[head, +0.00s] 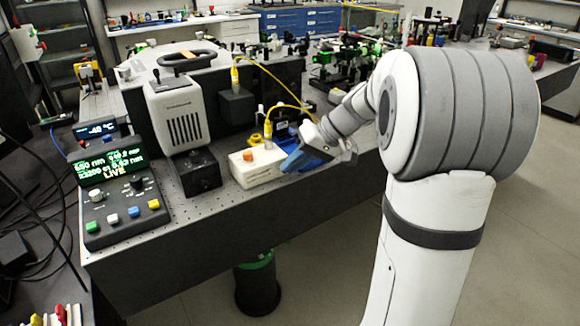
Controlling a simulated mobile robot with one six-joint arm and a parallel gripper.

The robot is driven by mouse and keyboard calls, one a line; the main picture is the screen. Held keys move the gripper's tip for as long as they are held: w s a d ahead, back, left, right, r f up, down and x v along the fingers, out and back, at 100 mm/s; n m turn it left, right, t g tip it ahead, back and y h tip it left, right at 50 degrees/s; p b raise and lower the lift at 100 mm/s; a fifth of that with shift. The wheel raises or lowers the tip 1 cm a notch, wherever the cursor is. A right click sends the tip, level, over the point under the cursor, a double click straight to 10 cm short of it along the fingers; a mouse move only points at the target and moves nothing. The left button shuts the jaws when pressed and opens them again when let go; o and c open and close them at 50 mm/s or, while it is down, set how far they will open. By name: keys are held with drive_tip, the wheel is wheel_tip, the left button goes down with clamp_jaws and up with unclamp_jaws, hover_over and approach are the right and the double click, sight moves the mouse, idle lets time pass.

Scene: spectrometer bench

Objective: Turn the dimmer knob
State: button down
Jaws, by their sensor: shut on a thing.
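A white box (258,167) with an orange part (248,156) on top sits at the front edge of the bench. A yellow cable plugs in above it. My gripper (298,158) reaches in from the right and is at the right end of this box, with blue on its fingers. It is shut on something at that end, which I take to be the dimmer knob. The knob itself is hidden behind the fingers, so its angle cannot be told.
A black box with a small knob (203,175) stands left of the white box, below a grey lamp housing (178,115). A control console (118,190) with a green-lit display and coloured buttons is at the left. Optics mounts fill the bench behind. A black bin (257,285) stands on the floor.

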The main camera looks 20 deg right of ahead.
drive_tip(key=shift+d+f+y, duration=0.1)
drive_tip(key=shift+f+y, duration=0.1)
drive_tip(key=shift+y, duration=0.4)
drive_tip(key=c, duration=1.4)
unclamp_jaws()
drive_tip(key=v, duration=0.8)
drive_tip(key=shift+p, duration=0.35)
drive_tip(key=shift+w+f, duration=0.1)
